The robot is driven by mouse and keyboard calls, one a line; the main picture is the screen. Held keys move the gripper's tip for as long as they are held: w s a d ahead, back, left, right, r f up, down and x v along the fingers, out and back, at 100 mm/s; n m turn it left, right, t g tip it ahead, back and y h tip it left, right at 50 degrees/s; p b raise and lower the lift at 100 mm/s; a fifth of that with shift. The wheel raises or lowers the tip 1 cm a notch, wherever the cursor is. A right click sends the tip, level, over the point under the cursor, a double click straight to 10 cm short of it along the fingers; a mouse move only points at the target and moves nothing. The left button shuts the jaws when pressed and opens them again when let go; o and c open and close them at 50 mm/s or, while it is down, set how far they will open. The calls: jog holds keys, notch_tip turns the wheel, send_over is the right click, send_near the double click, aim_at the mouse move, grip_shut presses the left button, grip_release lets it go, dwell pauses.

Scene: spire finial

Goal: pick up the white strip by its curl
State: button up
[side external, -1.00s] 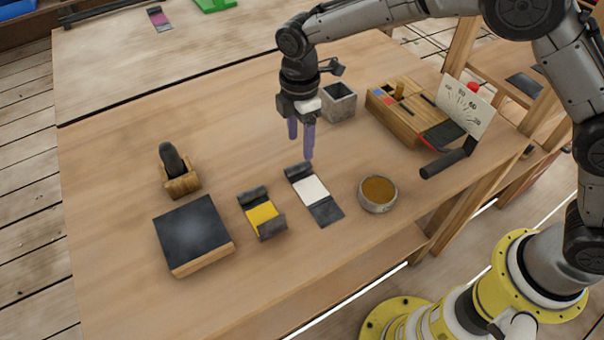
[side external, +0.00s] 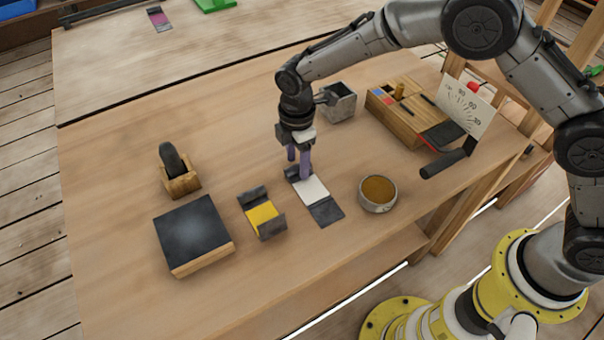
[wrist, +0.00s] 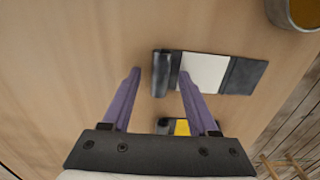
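The white strip (side external: 312,189) lies on the table, a dark band with a white middle and a flat dark near end. Its dark curl (side external: 290,174) is at the far end, partly hidden by a finger in the side view. In the wrist view the strip (wrist: 204,72) lies crosswise, with the curl (wrist: 161,64) at its left end. My gripper (side external: 299,169) points down at the curl, with its purple fingers apart. In the wrist view the curl shows between the fingertips of my gripper (wrist: 160,73). I cannot tell whether the fingertips are beside the curl or just above it.
A yellow-middled strip (side external: 262,213) lies to the left, and a round bowl (side external: 378,192) stands to the right. A dark-topped block (side external: 193,232) and a wooden holder (side external: 180,182) are further left. A grey square cup (side external: 338,103) and a wooden box (side external: 397,119) stand behind.

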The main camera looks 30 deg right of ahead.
grip_shut()
jog(key=shift+r, duration=0.15)
